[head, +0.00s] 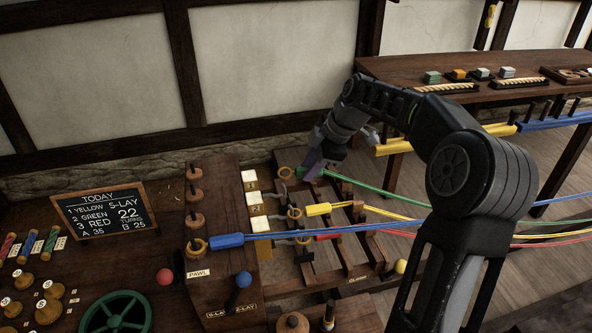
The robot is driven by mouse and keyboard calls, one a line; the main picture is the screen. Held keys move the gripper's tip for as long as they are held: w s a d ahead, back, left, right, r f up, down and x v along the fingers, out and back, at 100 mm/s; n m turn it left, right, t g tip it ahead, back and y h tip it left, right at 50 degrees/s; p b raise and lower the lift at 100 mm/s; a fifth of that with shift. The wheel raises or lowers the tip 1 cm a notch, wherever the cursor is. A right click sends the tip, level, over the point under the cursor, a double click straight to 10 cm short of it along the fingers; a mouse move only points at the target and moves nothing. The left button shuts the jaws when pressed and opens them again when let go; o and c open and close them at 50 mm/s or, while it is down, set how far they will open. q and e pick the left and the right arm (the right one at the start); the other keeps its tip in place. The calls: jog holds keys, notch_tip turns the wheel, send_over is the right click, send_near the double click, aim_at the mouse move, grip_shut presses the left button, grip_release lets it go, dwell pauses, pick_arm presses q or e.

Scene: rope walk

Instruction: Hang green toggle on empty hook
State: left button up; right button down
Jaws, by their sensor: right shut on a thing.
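My right gripper (315,164) comes in from the right and is shut on the green toggle (313,174), which its fingers partly cover. A green rope (385,192) runs from the toggle to the right. The toggle is close to the right of the uppermost hook (284,174) on the wooden hook block; I cannot tell whether they touch. The yellow toggle (322,209) and red toggle (328,237) lie at hooks lower down, with ropes running right. My left gripper is not in view.
A sign (103,211) lists yellow, green, red. A bench (420,67) with coloured blocks is at back right. Taut ropes cross the right side.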

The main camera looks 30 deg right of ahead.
jog(key=shift+w+d+r+n, duration=0.2)
jog(key=shift+w+d+n, duration=0.3)
jog(key=shift+w+n, duration=0.15)
jog(key=shift+a+r, duration=0.1)
jog(key=shift+a, duration=0.05)
jog(key=shift+f+b, duration=1.2)
jog(key=shift+f, duration=0.65)
jog(key=shift+f+b, duration=1.45)
jog(key=shift+b, duration=0.05)
jog(key=shift+f+b, duration=0.3)
jog(key=shift+b, duration=0.15)
jog(key=c, duration=1.1)
grip_release()
jog(key=shift+c, duration=0.2)
